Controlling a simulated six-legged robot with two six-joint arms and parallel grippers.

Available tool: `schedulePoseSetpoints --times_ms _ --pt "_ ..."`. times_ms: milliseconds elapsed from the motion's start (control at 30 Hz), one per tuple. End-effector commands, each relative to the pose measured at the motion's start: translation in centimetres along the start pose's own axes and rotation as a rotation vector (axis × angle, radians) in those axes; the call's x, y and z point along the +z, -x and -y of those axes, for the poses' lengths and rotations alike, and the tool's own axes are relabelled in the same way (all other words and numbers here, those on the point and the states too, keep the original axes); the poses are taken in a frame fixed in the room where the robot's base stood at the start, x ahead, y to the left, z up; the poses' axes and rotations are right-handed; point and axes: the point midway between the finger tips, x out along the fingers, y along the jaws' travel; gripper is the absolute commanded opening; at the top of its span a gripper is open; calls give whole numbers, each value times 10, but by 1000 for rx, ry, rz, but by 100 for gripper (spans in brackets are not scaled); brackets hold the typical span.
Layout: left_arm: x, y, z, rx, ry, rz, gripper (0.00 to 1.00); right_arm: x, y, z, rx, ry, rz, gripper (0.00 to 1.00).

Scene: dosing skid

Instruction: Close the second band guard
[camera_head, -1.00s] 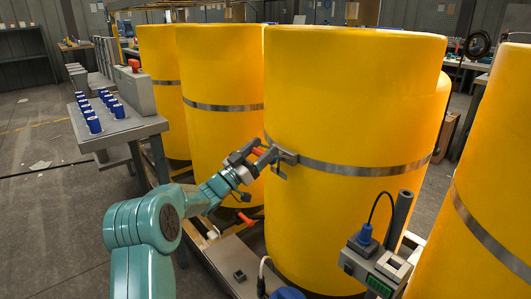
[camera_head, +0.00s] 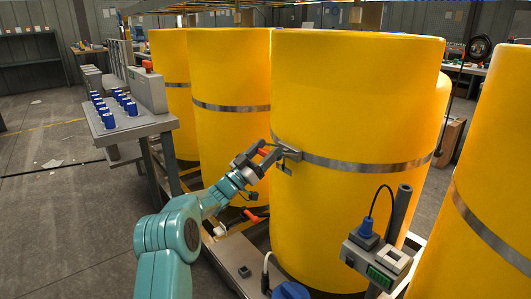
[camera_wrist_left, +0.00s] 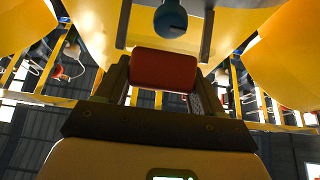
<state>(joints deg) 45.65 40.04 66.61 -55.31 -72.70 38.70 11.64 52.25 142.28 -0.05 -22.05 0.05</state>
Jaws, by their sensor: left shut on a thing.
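The band guard is a grey bracket (camera_head: 287,156) on the metal band (camera_head: 360,164) of the large yellow drum (camera_head: 355,100) in the middle of the head view. My left gripper (camera_head: 262,152) reaches in from the left and is at the bracket's left side. In the left wrist view, my left gripper's two fingers (camera_wrist_left: 160,85) are shut on a red-orange handle (camera_wrist_left: 165,70). In the head view the fingers mostly cover this handle. How far the guard stands open cannot be told. My right gripper is not in view.
More yellow drums (camera_head: 230,80) with bands stand close on both sides. A grey box with a blue plug (camera_head: 366,227) stands at lower right. A side table (camera_head: 128,124) with several blue-topped items is at left.

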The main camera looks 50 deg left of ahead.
Motion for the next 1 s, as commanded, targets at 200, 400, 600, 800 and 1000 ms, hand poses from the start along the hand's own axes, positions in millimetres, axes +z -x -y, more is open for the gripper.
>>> schedulePoseSetpoints --times_ms 200,400,600,800,1000 --pt "2 -1 2 -2 0 -23 13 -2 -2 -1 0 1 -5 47" --pt "3 -1 3 -2 1 -41 13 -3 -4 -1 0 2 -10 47" --pt "4 -1 5 -3 0 -58 13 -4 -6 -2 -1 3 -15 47" --pt "5 -1 6 -3 0 -74 13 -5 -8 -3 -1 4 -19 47" --pt "6 -2 8 -2 0 -88 13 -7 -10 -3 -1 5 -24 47"
